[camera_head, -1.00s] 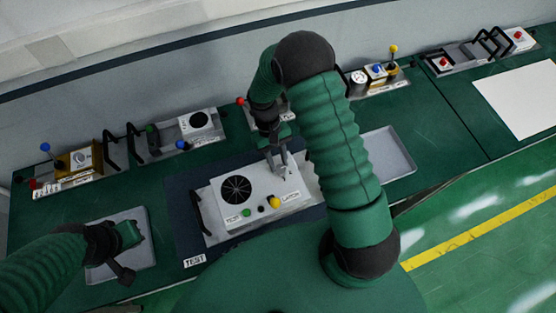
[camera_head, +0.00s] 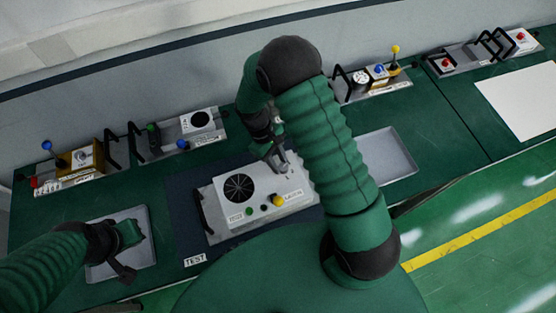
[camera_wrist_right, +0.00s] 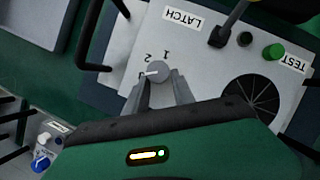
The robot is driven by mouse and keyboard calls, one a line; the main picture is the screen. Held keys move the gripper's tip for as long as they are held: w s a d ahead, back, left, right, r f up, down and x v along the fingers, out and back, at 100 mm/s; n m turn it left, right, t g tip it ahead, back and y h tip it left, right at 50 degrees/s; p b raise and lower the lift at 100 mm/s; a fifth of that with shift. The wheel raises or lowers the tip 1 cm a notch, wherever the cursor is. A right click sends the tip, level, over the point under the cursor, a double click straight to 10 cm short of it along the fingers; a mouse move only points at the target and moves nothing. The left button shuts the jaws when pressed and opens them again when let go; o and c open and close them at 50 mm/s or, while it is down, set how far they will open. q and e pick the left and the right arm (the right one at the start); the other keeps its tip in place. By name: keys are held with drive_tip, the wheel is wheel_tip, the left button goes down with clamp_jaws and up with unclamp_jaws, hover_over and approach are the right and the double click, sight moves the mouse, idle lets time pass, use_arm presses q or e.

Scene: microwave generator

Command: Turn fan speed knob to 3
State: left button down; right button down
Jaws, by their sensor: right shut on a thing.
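The fan speed knob (camera_wrist_right: 155,72) is a small grey round knob with a white pointer mark, on the white panel of the fan unit (camera_head: 262,184). In the right wrist view its mark points left toward a partly hidden digit, with 1 and 2 printed around it; no 3 is visible. My right gripper (camera_wrist_right: 160,88) is shut on the knob from above. In the head view the right gripper (camera_head: 281,163) is at the panel's far right corner and hides the knob. My left gripper (camera_head: 128,252) is over a grey tray at the left, its jaw opening unclear.
The unit has a black fan grille (camera_head: 239,187), a yellow-tipped latch lever (camera_head: 278,200), a green button (camera_head: 249,211) and side handles. Trays lie left (camera_head: 147,216) and right (camera_head: 409,169). Other devices line the wall.

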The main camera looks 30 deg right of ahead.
drive_tip(key=c, duration=1.1)
unclamp_jaws()
drive_tip(key=shift+o, duration=0.2)
drive_tip(key=shift+w+r, duration=0.2)
drive_tip(key=shift+r, duration=0.1)
drive_tip(key=b+v, duration=0.3)
drive_tip(key=v, duration=1.3)
drive_tip(key=shift+b, duration=0.3)
drive_tip(key=shift+s+r, duration=0.1)
